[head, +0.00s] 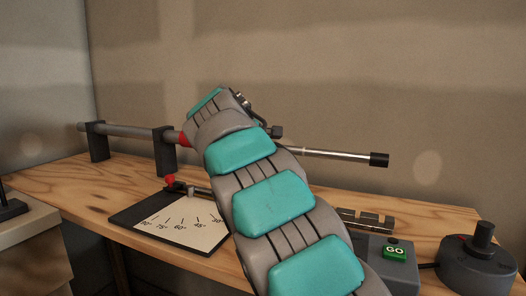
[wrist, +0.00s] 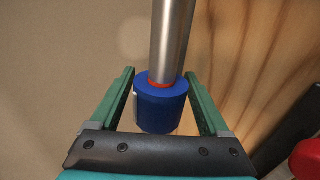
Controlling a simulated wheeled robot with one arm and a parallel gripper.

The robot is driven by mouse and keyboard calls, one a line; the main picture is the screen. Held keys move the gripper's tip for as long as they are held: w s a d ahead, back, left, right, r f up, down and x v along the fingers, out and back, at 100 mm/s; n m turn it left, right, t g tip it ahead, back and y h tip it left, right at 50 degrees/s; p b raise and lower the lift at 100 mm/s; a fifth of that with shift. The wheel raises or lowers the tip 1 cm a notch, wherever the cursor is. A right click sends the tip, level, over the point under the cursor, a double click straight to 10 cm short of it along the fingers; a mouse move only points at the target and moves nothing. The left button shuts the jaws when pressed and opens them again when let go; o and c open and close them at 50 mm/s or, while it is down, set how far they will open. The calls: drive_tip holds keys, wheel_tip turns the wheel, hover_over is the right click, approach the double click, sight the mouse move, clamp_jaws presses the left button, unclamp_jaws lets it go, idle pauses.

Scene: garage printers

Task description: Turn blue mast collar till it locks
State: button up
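The blue collar (wrist: 161,112) sits around a silver mast tube (wrist: 173,40) in the wrist view, with a thin red ring (wrist: 160,84) at its top face and a pale mark on its left side. My gripper (wrist: 160,73) has its two green fingers on either side of the collar. A narrow gap shows beside each finger, so it looks open and not touching. In the head view the mast (head: 130,130) lies across two dark brackets, with a thinner silver rod (head: 335,154) running right to a black end. My arm hides the collar and most of my gripper there.
On the wooden bench (head: 60,184) lies an angle board (head: 180,228) with a red-tipped pointer. A grey box with a green GO button (head: 394,253) and a dark round knob unit (head: 478,262) stand at the right. A wall is close behind.

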drive_tip(key=shift+o, duration=0.3)
drive_tip(key=v, duration=0.7)
drive_tip(key=shift+s+r+b, duration=0.2)
drive_tip(key=shift+s+b, duration=0.1)
drive_tip(key=shift+a, duration=0.15)
